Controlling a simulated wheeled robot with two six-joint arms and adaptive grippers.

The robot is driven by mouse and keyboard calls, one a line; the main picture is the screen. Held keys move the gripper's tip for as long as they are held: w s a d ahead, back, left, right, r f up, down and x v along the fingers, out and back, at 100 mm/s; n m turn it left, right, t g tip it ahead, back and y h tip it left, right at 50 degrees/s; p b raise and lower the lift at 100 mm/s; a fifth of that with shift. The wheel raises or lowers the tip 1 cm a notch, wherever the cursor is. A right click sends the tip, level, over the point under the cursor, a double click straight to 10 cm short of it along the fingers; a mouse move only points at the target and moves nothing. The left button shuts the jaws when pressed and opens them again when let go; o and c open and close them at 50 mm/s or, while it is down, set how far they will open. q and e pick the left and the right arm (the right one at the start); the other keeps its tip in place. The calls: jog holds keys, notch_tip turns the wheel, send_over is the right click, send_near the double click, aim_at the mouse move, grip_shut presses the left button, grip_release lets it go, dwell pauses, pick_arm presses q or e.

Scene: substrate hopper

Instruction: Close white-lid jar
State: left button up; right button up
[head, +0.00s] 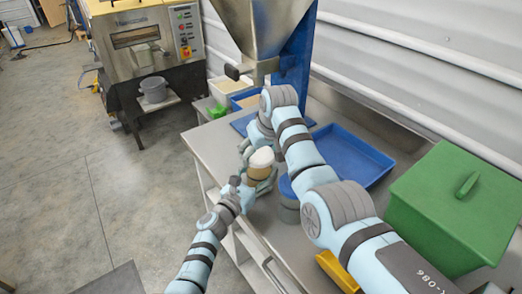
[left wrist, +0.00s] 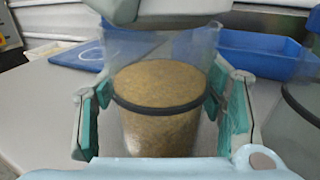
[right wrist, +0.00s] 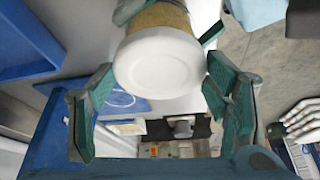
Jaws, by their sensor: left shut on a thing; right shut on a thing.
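The jar (head: 258,173) has clear walls and holds brown substrate; it also shows in the left wrist view (left wrist: 160,130). My left gripper (head: 251,190) is shut around the jar's sides, one finger on each side. The white lid (head: 262,156) is at the jar's top and shows face-on in the right wrist view (right wrist: 160,62). My right gripper (head: 260,140) is shut on the lid, with its fingertips at the rim.
A blue tray (head: 350,158), a green bin (head: 455,205) and a yellow tray (head: 335,268) are on the bench. A steel hopper (head: 262,25) rises behind.

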jog(key=shift+f, duration=0.15)
pick_arm(q)
grip_shut()
pick_arm(e)
jog(key=m+h, duration=0.1)
jog(key=m, duration=0.2)
jog(key=shift+a, duration=0.1)
jog(key=o, duration=1.1)
jog(key=shift+c, duration=0.2)
jog(key=shift+r, duration=2.25)
jog(key=shift+o, duration=1.2)
